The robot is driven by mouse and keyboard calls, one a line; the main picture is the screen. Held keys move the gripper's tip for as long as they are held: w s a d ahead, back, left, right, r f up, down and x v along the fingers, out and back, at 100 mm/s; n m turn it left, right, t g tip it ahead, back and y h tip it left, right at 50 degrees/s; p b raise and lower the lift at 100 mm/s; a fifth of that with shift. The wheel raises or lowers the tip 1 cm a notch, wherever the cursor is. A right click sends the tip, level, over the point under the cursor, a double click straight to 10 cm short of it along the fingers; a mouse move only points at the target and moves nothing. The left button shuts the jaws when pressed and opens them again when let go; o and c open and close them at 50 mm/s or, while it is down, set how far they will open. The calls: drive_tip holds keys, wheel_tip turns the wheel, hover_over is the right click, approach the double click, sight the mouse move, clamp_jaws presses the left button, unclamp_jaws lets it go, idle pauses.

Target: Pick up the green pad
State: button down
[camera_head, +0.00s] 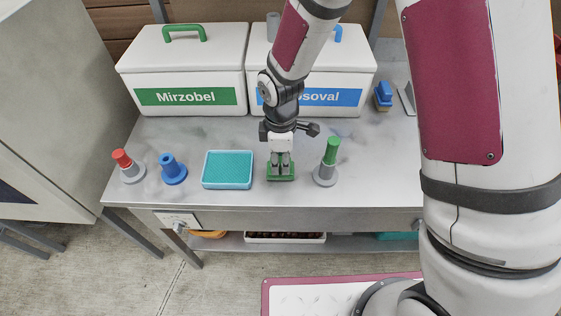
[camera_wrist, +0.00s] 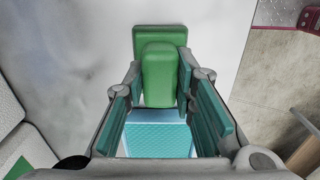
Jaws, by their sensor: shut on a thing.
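The green pad (camera_head: 281,177) is at the front middle of the grey counter, right of the teal tray. In the wrist view it shows as a green base with a raised green grip (camera_wrist: 158,75). My gripper (camera_head: 281,164) points down over the pad, and its fingers close on the sides of the raised grip. The fingers hide part of the pad in the head view. It appears at counter level; I cannot tell whether it touches the surface.
A teal tray (camera_head: 227,184) lies close left of the pad, and a green-topped grey stand (camera_head: 326,174) close right. Blue (camera_head: 173,172) and red-topped (camera_head: 126,165) pieces stand farther left. White bins labelled Mirzobel (camera_head: 185,118) and partly hidden "soval" (camera_head: 350,78) line the back.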

sight(280, 161)
drive_tip(key=shift+r, duration=0.7)
drive_tip(key=shift+s+r, duration=0.2)
drive_tip(key=shift+r, duration=0.75)
drive_tip(key=s+a+r+b, duration=0.1)
drive_tip(key=s, duration=1.4)
drive_tip(key=shift+s+r, duration=0.15)
drive_tip(key=shift+s, duration=0.15)
